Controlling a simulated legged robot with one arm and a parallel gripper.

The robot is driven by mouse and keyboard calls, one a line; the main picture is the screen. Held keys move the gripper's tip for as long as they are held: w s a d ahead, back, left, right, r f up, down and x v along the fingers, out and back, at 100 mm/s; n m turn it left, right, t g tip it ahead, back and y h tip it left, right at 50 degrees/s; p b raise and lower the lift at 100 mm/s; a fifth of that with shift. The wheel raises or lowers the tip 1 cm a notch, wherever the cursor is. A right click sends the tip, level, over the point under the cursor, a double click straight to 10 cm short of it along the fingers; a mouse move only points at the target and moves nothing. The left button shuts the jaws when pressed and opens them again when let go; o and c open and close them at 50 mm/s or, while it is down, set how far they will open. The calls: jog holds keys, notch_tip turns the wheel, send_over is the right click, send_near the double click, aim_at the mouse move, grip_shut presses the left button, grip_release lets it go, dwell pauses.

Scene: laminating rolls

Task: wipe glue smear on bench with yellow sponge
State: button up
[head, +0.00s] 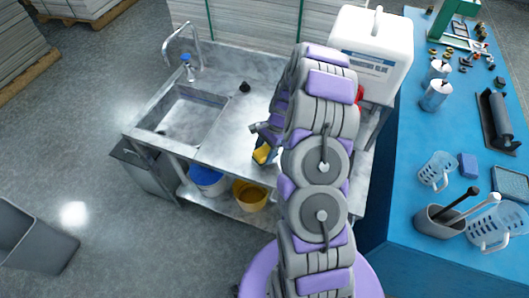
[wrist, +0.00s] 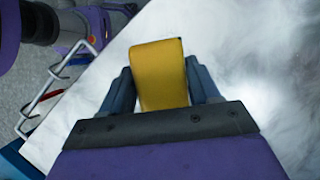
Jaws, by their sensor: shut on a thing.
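My gripper (wrist: 160,85) is shut on the yellow sponge (wrist: 158,75), which sits between its two dark fingers in the wrist view. In the head view the sponge (head: 262,154) shows as a small yellow patch at the front part of the metal bench (head: 228,140), mostly hidden by my arm. Pale, cloudy marks cover the bench top (wrist: 225,50) around the sponge in the wrist view. I cannot tell the glue smear from the shine of the metal. Whether the sponge touches the bench is not clear.
A sink (head: 183,115) with a tap (head: 185,48) takes the bench's left part. A small black object (head: 244,87) lies behind. A white canister (head: 372,50) stands at the back right. A blue table (head: 400,180) stands right.

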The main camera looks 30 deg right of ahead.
aim_at(260, 153)
jog(key=r, duration=0.2)
jog(key=r+p, duration=0.1)
jog(key=shift+a, duration=0.25)
jog(key=shift+r+p, duration=0.4)
jog(key=shift+r, duration=0.1)
jog(key=shift+d, duration=0.1)
